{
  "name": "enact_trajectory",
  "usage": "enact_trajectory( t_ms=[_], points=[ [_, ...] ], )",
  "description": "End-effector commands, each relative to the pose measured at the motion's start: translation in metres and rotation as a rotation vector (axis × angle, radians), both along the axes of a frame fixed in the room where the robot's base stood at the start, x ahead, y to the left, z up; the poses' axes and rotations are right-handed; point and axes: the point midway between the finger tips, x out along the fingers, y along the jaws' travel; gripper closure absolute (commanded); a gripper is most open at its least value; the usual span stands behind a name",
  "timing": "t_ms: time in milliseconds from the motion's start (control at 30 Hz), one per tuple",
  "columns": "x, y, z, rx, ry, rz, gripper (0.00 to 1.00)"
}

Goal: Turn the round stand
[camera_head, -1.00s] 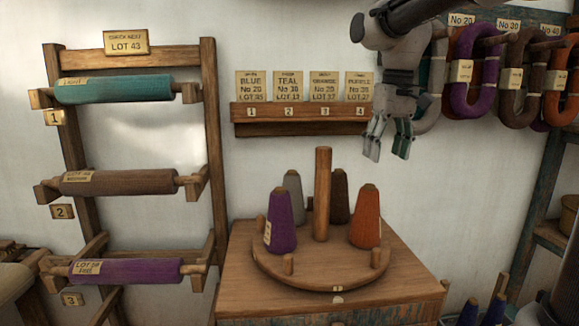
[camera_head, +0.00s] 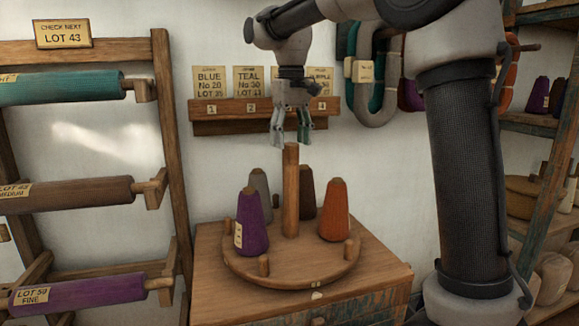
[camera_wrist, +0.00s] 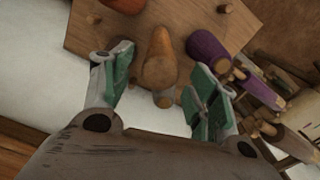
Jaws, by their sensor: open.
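The round stand (camera_head: 290,272) is a wooden disc with short pegs along its rim and a tall centre post (camera_head: 291,190). It sits on a wooden box (camera_head: 370,262). Around the post stand a purple cone (camera_head: 251,222), a grey cone (camera_head: 260,183), a brown cone (camera_head: 306,200) and an orange cone (camera_head: 334,210). My gripper (camera_head: 291,142) is open and empty, pointing down above or behind the post top; the depth is unclear. In the wrist view, a brown upright piece (camera_wrist: 160,55) shows between the finger pads, and the purple cone (camera_wrist: 207,50) lies to the right.
A rack (camera_head: 175,150) with teal, brown and purple rollers stands at left. A ledge with label cards (camera_head: 211,83) is on the wall behind my gripper. Hanging skeins (camera_head: 372,115) and shelves (camera_head: 535,122) are at right. My arm covers part of the right side.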

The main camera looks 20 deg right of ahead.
Motion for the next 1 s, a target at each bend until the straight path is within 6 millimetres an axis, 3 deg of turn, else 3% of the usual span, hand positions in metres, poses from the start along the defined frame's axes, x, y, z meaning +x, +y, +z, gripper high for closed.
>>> enact_trajectory(
  t_ms=[500,867,1000],
  points=[
    [0.001,0.001,-0.07,-0.001,0.004,0.001,0.41],
    [0.001,0.001,-0.077,-0.001,0.002,0.001,0.41],
    [0.001,0.001,-0.077,-0.001,0.002,0.001,0.66]
  ],
)
